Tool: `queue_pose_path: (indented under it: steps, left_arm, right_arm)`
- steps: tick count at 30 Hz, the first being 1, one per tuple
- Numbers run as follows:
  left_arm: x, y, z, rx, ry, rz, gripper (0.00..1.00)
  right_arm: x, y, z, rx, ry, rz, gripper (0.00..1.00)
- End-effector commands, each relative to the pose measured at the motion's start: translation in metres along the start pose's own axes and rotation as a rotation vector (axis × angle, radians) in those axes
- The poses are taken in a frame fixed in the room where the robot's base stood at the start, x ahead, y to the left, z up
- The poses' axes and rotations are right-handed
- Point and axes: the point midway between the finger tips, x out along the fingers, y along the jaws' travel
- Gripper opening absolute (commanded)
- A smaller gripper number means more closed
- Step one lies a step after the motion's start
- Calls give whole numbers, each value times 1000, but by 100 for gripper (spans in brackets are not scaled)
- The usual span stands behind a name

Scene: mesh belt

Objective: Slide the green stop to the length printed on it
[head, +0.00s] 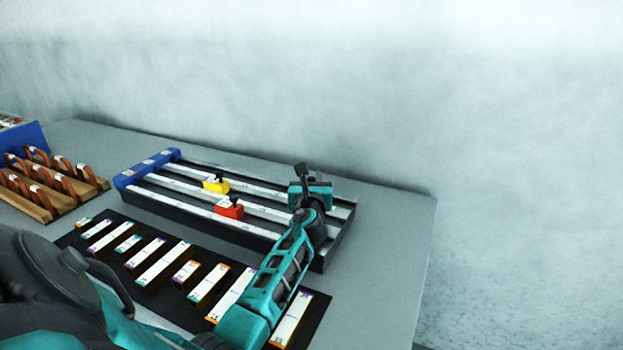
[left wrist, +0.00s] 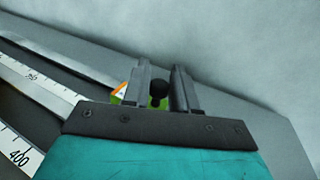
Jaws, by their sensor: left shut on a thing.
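The green stop (left wrist: 118,98) shows only in part in the left wrist view, with a black knob (left wrist: 158,91) between the fingers. My left gripper (left wrist: 162,75) is shut on it. In the head view my left gripper (head: 303,172) is over the right part of the far rail, and it hides the green stop. The length printed on the stop is not readable. The black rail frame (head: 322,258) carries white scaled rails; 400 shows on one scale (left wrist: 19,157) in the left wrist view. My right gripper is not in view.
A yellow stop (head: 216,185) and a red stop (head: 230,208) sit on other rails. A blue end block (head: 147,168) closes the left end. Several labelled bars lie on a black mat (head: 318,308) in front. A wooden rack (head: 96,183) stands left; the table's right end is clear.

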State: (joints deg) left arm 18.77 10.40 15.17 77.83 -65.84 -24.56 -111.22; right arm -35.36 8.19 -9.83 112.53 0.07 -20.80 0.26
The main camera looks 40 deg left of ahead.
Motion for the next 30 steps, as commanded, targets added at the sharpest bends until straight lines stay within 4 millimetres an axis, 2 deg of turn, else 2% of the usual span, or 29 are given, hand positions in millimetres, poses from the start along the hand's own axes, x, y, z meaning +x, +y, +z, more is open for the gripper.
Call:
queue_pose_path:
  steps: [10,18,26,27,30]
  left_arm:
    - [0,1,0,2,1,1,0]
    - [12,31,2,8,-1,11,0]
    - [13,32,2,3,-3,13,0]
    - [13,32,2,3,-4,13,26]
    - [12,31,3,2,-4,10,35]
  right_arm:
    - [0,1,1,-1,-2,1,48]
    - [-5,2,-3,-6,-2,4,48]
    - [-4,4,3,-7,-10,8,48]
    - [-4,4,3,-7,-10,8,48]
    - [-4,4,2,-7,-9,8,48]
